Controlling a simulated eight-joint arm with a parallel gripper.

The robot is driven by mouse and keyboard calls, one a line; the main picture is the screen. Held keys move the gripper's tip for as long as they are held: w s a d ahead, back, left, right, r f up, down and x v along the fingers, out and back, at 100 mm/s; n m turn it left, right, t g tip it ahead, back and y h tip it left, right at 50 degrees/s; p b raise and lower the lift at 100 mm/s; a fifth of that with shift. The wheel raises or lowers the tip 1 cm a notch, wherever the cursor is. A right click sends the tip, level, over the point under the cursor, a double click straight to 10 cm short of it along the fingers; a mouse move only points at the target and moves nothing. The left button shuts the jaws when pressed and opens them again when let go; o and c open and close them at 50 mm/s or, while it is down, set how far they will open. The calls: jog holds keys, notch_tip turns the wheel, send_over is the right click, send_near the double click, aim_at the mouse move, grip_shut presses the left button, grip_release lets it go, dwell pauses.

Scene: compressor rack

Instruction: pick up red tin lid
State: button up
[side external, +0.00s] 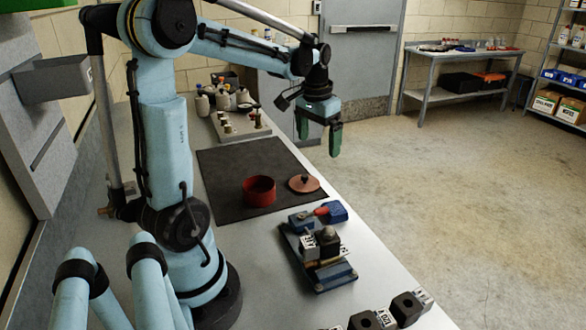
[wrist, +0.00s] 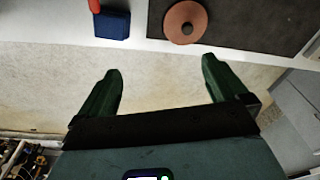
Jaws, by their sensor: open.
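The red tin lid (side external: 303,183) is a flat reddish disc with a small dark knob. It lies on the dark mat (side external: 226,171), right of the open red tin (side external: 259,190). In the wrist view the lid (wrist: 185,22) lies near the mat's edge at the top, beyond the fingertips. My gripper (side external: 324,153) has green fingers pointing down, and it hangs well above and behind the lid, past the bench's right edge. In the wrist view my gripper (wrist: 160,80) is open with nothing between its fingers, and bare floor shows below.
A blue block (side external: 335,211) with a red piece beside it lies in front of the mat. A blue-based fixture (side external: 318,258) and black blocks (side external: 408,307) stand nearer. A tray (side external: 238,126) with bottles and small items is at the back. A wall-mounted grey bin (side external: 54,80) is at left.

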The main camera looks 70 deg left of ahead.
jog(key=g, duration=0.1)
send_over(305, 175)
notch_tip(305, 175, down, 2)
jog(key=shift+n+h, duration=0.4)
jog(key=f, duration=0.6)
jog(key=shift+s+d+f, duration=0.1)
jog(key=shift+s+f, duration=0.25)
jog(key=shift+w+f, duration=0.15)
jog(key=shift+f, duration=1.2)
jog(key=shift+w+f, duration=0.1)
jog(key=shift+f, duration=1.2)
jog(key=c, duration=0.8)
jog(key=shift+o, duration=0.2)
jog(key=shift+r, duration=0.15)
